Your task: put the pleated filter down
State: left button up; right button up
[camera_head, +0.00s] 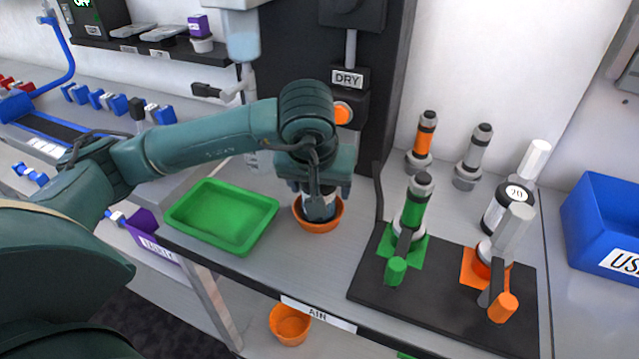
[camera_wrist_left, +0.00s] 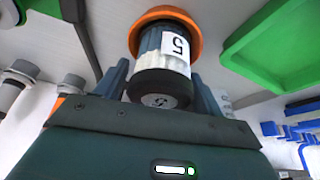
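The pleated filter (camera_wrist_left: 165,58) is a short blue-and-white cylinder with a white label reading 5 and a black end cap. It stands in or just over an orange bowl (camera_head: 331,222), which is behind it in the left wrist view (camera_wrist_left: 150,17). Whether its lower end touches the bowl's bottom is hidden. My left gripper (camera_head: 318,190) points down over the bowl. My right gripper is not in view.
A green tray (camera_head: 222,238) lies left of the bowl. A black plate (camera_head: 365,285) with green and orange valve-like fittings is at the right. A dark column with a DRY sign (camera_head: 347,77) rises behind. Another orange bowl (camera_head: 290,325) sits lower, and a blue bin (camera_head: 606,212) stands far right.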

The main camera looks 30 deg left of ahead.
pick_arm(q)
jog(key=shift+o, duration=0.7)
jog(key=shift+r+p, duration=0.65)
jog(key=v, duration=1.1)
jog(key=shift+s+p, duration=0.25)
jog(key=shift+p, duration=0.1)
jog(key=shift+d+r, duration=0.1)
jog(key=shift+r, duration=0.05)
